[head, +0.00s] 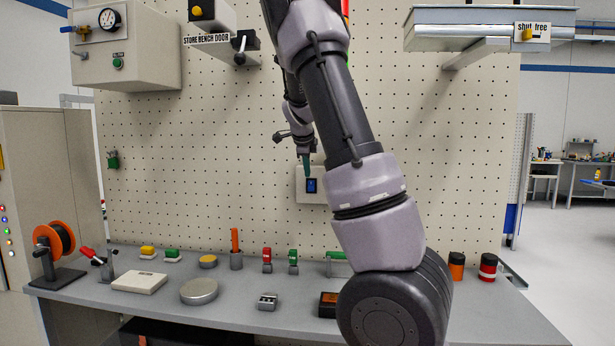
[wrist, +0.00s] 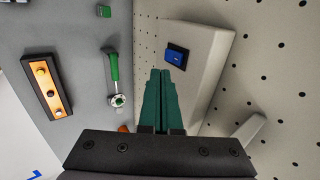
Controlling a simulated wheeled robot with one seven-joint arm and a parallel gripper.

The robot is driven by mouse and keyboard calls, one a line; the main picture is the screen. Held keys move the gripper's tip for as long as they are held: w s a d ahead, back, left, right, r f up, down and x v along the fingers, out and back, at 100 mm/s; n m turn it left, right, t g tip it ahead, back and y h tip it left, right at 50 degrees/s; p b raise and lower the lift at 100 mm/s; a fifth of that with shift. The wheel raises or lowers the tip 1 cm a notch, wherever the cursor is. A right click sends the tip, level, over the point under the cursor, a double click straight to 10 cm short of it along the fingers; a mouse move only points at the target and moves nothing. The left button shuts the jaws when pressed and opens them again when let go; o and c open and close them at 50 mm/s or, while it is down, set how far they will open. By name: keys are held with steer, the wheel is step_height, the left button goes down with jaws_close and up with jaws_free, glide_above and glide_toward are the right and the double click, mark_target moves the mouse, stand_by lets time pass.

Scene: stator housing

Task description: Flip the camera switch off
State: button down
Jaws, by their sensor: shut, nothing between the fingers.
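The camera switch is a blue rocker (head: 311,186) in a dark frame on a pale box (head: 302,198) fixed to the pegboard. It also shows in the wrist view as a blue rocker (wrist: 175,56) on the pale box (wrist: 205,75). My gripper (head: 306,168) is in front of the box, just above the switch in the head view. In the wrist view my gripper (wrist: 162,72) has its green fingers together and empty, with the tips close to the rocker. I cannot tell whether they touch it. Part of the box is hidden behind my arm in the head view.
The pegboard (head: 220,140) stands behind the grey bench (head: 235,317). Below the switch are several small items, including a green-handled tool (wrist: 114,75) and an orange-topped block (wrist: 46,87). A labelled box (head: 212,14) and a shelf (head: 470,40) stick out above.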

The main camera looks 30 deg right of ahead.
steer(key=v, duration=0.6)
steer(key=shift+s, duration=0.1)
steer(key=shift+s, duration=0.1)
